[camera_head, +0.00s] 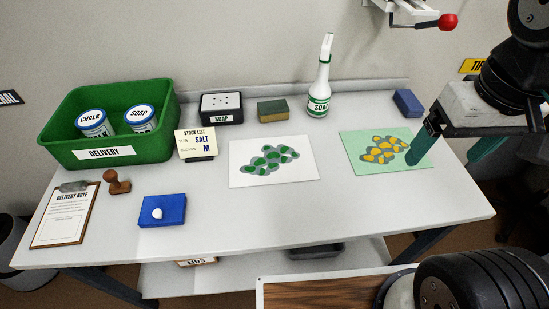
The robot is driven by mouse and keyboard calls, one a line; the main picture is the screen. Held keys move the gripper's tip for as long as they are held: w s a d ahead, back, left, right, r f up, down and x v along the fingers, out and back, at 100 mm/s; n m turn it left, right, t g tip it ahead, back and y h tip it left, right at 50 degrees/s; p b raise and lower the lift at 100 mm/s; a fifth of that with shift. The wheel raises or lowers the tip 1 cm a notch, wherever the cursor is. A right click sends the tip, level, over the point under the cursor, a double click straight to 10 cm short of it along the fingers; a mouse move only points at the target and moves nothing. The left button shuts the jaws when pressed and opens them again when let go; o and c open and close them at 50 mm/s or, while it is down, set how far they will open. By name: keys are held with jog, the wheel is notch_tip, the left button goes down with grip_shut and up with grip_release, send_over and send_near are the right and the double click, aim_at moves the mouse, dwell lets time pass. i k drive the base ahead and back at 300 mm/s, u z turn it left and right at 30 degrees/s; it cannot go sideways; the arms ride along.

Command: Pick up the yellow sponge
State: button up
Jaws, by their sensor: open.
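A sponge block (273,111) with a dull yellow-brown part and a dark green part lies at the back middle of the white table. It stands between the black soap box and the spray bottle, apart from both. It is the only yellowish sponge I see. My gripper (447,160) is at the right, above the table's right end near the green mat. Its teal fingers are apart, with nothing seen between them. It is well to the right of the sponge.
The soap bottle (319,92) stands tall just right of the sponge, and the soap box (221,108) is left of it. A blue block (407,103) lies at the back right. A white sheet (238,178) and green mat (358,163) lie in front. The front middle is clear.

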aim_at(276, 110)
jog(key=z, duration=0.05)
jog(key=k, duration=1.1)
jog(key=u, duration=0.75)
jog(key=i, duration=1.35)
jog(key=z, duration=0.6)
